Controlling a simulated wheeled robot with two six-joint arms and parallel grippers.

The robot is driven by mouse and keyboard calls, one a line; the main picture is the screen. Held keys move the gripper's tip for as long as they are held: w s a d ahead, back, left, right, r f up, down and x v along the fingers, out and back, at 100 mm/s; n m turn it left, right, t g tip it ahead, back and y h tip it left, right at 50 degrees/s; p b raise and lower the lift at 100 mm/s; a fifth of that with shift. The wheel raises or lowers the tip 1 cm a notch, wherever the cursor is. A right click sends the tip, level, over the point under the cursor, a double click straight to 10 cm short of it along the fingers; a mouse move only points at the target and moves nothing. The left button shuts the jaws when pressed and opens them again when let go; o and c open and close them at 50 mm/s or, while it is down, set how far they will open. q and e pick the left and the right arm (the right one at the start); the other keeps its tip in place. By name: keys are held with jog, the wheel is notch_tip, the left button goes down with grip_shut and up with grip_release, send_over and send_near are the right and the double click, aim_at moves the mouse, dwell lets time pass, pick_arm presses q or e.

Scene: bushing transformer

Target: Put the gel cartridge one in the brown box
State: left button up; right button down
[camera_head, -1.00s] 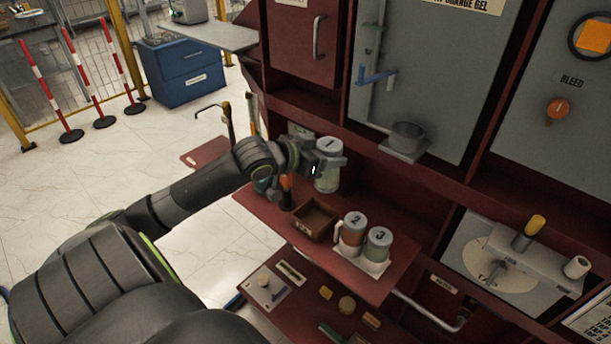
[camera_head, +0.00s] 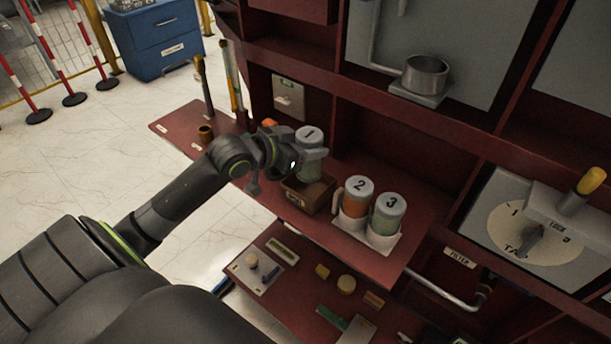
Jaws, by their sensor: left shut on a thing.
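The gel cartridge one (camera_head: 309,166) is a clear cylinder with a grey lid marked 1 and pale green contents. My left gripper (camera_head: 312,157) is shut on it near its top and holds it upright. The brown box (camera_head: 318,202) is a small open box on the red shelf. The cartridge appears over the box's opening, its lower end at or just above the rim; I cannot tell whether it is inside. My right gripper is not in view.
Cartridges 2 (camera_head: 357,197) and 3 (camera_head: 387,214) stand in a white holder (camera_head: 366,233) right of the box. A metal cup (camera_head: 425,74) sits on a bracket above. A lower red shelf (camera_head: 300,280) holds small parts. The red shelf's right part is clear.

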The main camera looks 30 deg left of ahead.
aim_at(307, 166)
pick_arm(q)
notch_tip(307, 166, down, 2)
jog(key=shift+f, duration=0.2)
jog(key=shift+f+b, duration=0.4)
jog(key=shift+f, duration=1.55)
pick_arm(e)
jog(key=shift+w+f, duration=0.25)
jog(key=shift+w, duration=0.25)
pick_arm(q)
jog(key=shift+f, duration=0.1)
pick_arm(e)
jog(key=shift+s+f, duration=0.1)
pick_arm(q)
jog(key=o, duration=1.1)
jog(key=shift+f, duration=0.1)
jog(key=shift+o, duration=0.2)
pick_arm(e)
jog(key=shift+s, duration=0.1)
